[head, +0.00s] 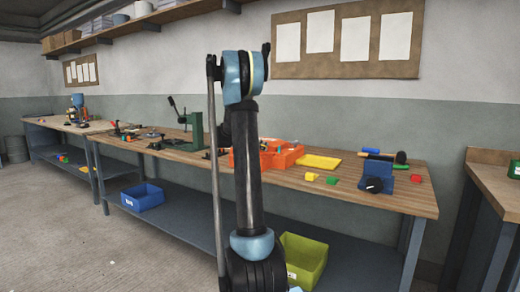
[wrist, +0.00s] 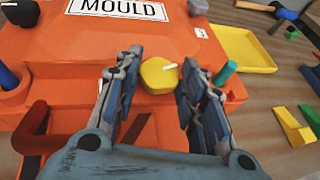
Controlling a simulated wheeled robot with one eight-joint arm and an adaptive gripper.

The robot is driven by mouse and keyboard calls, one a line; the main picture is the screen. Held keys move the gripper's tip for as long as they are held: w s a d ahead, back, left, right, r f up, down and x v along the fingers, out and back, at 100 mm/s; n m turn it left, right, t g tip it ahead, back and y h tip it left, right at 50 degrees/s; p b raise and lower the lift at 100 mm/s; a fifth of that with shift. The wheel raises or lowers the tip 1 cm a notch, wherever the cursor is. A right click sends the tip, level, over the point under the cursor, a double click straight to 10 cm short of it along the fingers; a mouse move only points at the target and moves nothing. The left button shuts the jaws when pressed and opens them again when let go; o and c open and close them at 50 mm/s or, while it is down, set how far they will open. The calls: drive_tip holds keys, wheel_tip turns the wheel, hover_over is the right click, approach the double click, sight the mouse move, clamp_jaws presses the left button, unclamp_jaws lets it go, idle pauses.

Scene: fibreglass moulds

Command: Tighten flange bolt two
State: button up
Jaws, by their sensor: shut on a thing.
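The orange mould (wrist: 70,62) with a "MOULD" label fills much of the wrist view. A yellow six-sided bolt head (wrist: 156,80) with a small white mark sits at its edge. My gripper (wrist: 161,68) is shut on this bolt head, one finger on each side; the exact contact is hard to see. I see no number on the bolt. In the head view the orange mould (head: 285,155) lies on the long bench, partly behind my arm, which hides my gripper there.
A blue vise-like device (head: 376,174) stands towards the bench's right end.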

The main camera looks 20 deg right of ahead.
drive_tip(key=shift+w+a+m+g, duration=0.15)
drive_tip(key=shift+w+m+g, duration=0.05)
drive_tip(key=shift+m+g, duration=0.25)
drive_tip(key=o, duration=1)
drive_tip(key=shift+o, duration=0.2)
drive_tip(key=v, duration=1.2)
drive_tip(key=shift+f, duration=0.15)
